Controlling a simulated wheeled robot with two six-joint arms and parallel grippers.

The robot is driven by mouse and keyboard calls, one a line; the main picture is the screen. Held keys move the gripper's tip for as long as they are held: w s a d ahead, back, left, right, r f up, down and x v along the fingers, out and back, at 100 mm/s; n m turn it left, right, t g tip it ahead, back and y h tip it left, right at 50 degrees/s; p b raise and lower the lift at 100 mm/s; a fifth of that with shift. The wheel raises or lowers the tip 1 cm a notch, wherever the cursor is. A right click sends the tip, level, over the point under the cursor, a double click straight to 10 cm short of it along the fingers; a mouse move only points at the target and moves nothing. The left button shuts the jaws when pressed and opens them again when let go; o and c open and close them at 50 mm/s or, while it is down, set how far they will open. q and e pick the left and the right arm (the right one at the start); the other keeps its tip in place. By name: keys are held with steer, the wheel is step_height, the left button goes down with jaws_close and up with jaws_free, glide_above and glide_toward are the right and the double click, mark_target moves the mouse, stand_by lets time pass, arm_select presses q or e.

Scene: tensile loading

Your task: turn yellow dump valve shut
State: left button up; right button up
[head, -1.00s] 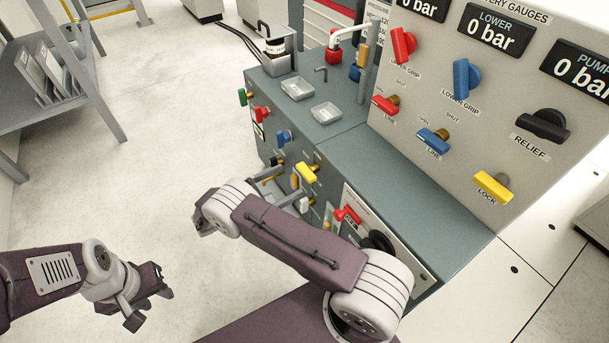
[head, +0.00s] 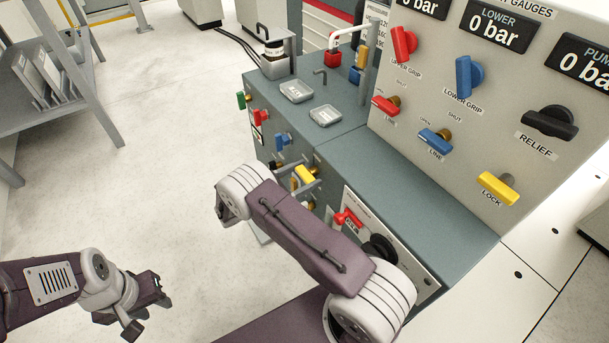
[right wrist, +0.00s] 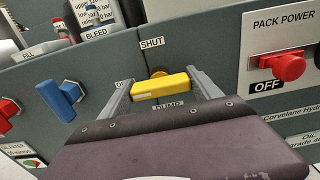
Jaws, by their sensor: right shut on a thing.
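The yellow dump valve handle (right wrist: 160,88) is a bar lying nearly level in the right wrist view, on a brass stem in the grey-green front panel. A SHUT label (right wrist: 152,43) is above it and a DUMP label (right wrist: 169,105) below; a label at its left is mostly hidden by a finger. My right gripper (right wrist: 161,90) is shut on the handle, one finger at each end. In the head view the handle (head: 306,174) shows beyond my right wrist. My left gripper (head: 148,308) is open and empty over the floor at the lower left.
A blue handle (right wrist: 61,100) and a red handle (right wrist: 5,115) sit left of the dump valve. The red pack power switch (right wrist: 288,66) is at its right, marked OFF. Two shallow trays (head: 297,91) lie on the bench top.

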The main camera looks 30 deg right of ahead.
steer(key=shift+m, duration=0.3)
steer(key=m+p, duration=0.1)
steer(key=m, duration=0.1)
steer(key=shift+m, duration=0.4)
steer(key=m, duration=0.4)
steer(key=shift+m+p, duration=0.3)
steer(key=shift+p, duration=0.05)
steer(key=m, duration=0.4)
steer(key=shift+s+f, duration=0.1)
steer(key=shift+m, duration=2.7)
steer(key=o, duration=1.4)
